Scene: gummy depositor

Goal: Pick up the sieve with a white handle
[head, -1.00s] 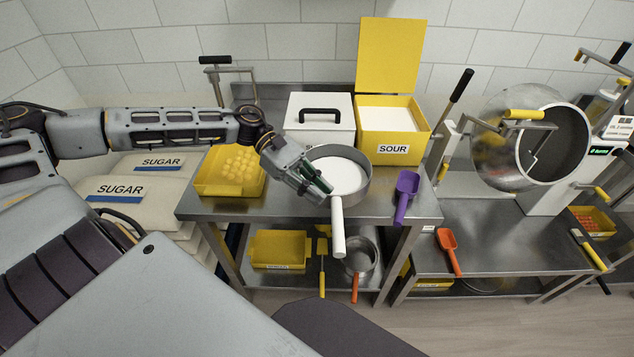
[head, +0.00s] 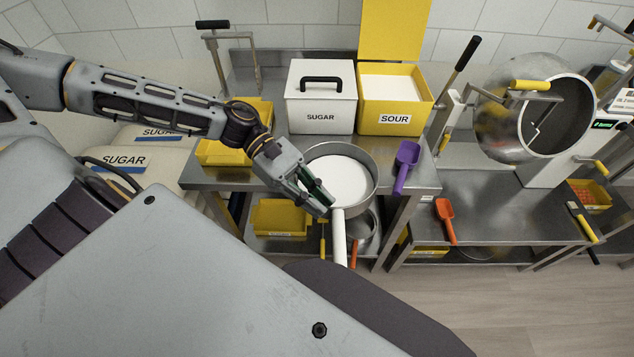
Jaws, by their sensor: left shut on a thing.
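The sieve (head: 368,164) is a round grey metal pan with a white handle (head: 339,240) pointing toward me. It holds white contents and is at the front edge of the steel table, with its handle reaching past the edge. My left gripper (head: 326,204) is at the sieve's near left side, by the root of the handle, with its dark green fingers shut on the sieve. The fingers hide part of the rim. I cannot tell whether the sieve is lifted off the table. My right gripper is not in view.
A white SUGAR box (head: 320,97) and a yellow SOUR box (head: 396,100) stand behind the sieve. A purple scoop (head: 405,168) lies to its right. A yellow tray (head: 225,150) is left, behind my arm. A drum machine (head: 535,130) stands on the right table.

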